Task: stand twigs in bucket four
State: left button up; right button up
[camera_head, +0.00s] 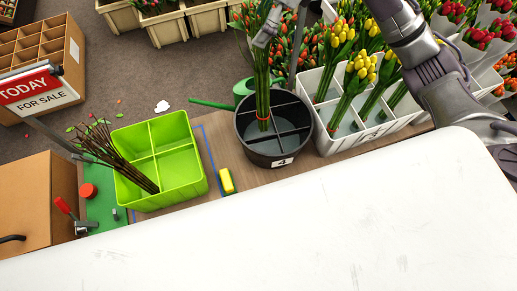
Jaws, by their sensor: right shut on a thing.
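Bucket four (243,134) is a round dark bucket with inner dividers and a "4" label on its front. My right gripper (267,28) comes in at the top edge and is shut on a bunch of green stems (262,85) with a red band near its lower end. The bunch is upright and its lower end shows inside the bucket's opening; I cannot tell whether it touches the bottom. Brown twigs (118,158) lean to the left in the front left part of a lime green divided crate (195,186). My left gripper is not in view.
A white divided crate (345,143) with yellow tulips stands close right of the bucket. A green watering can (240,92) is behind it. A yellow block (227,181) lies between crate and bucket. A sale sign (38,92) stands at left. A white surface (300,230) fills the front.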

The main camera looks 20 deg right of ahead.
notch_tip(320, 180, down, 9)
jog(key=shift+s+f, duration=0.15)
jog(key=shift+f, duration=2.4)
jog(key=o, duration=1.4)
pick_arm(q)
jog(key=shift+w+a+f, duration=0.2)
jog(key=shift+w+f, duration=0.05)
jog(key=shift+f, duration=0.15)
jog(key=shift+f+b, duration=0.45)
pick_arm(e)
send_near(262, 72)
jog(key=shift+w+d+f, duration=0.7)
jog(key=shift+w+d, duration=0.2)
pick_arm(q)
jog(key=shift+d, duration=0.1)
pick_arm(e)
jog(key=shift+d, duration=0.1)
